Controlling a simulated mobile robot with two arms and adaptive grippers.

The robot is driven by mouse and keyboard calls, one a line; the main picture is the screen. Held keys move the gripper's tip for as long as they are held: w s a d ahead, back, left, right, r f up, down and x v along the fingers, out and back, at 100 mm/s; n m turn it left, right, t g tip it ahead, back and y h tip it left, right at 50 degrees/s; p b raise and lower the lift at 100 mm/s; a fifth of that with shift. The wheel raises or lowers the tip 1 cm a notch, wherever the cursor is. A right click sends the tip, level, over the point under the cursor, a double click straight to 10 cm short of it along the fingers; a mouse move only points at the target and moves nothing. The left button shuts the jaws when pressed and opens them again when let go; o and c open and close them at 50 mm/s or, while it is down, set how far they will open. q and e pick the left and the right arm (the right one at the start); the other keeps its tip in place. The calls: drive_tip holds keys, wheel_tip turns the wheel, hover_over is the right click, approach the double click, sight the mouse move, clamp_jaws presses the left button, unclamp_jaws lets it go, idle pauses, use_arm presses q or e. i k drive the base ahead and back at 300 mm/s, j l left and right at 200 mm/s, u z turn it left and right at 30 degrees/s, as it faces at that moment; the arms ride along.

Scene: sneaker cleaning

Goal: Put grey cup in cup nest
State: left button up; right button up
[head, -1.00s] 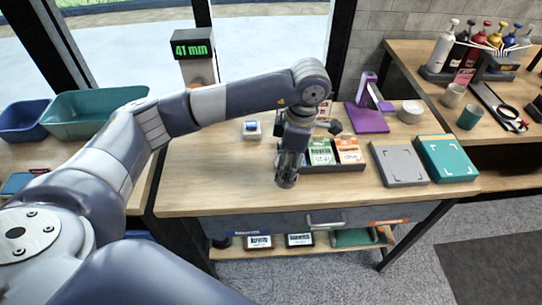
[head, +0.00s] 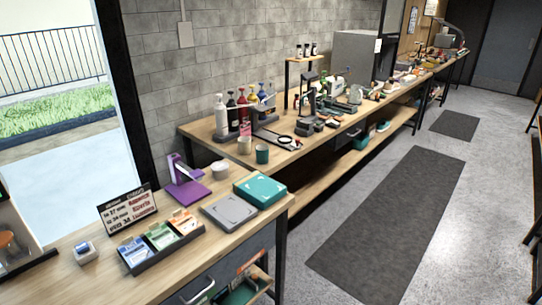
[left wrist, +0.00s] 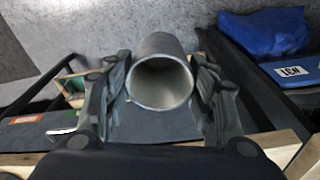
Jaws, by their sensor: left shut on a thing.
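A grey cup (left wrist: 160,80) is between the two fingers of my left gripper (left wrist: 163,72) in the left wrist view, with its open round mouth facing the camera. The fingers press on it from both sides. The left gripper does not show in the head view now. In the head view, a beige cup (head: 244,145) and a teal cup (head: 262,155) stand on the far bench. I cannot make out which thing is the cup nest. My right gripper is in neither view.
The near bench holds a tray of coloured cards (head: 160,241), a sign (head: 127,208), a purple stand (head: 187,190), a grey case (head: 229,212) and a teal case (head: 260,190). Bottles (head: 221,115) stand on the far bench. A blue bag (left wrist: 265,33) shows in the wrist view.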

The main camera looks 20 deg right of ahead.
sight(289, 140)
drive_tip(key=i+l, duration=0.2)
drive_tip(key=l, duration=0.2)
drive_tip(key=i+l, duration=0.25)
drive_tip(key=l, duration=0.15)
drive_tip(key=i+l, duration=0.2)
drive_tip(key=l, duration=0.2)
drive_tip(key=i+l, duration=0.25)
drive_tip(key=l, duration=0.15)
drive_tip(key=i+l, duration=0.2)
drive_tip(key=l, duration=0.2)
drive_tip(key=i+l, duration=0.2)
drive_tip(key=l, duration=0.2)
drive_tip(key=i+l, duration=0.25)
drive_tip(key=l, duration=0.15)
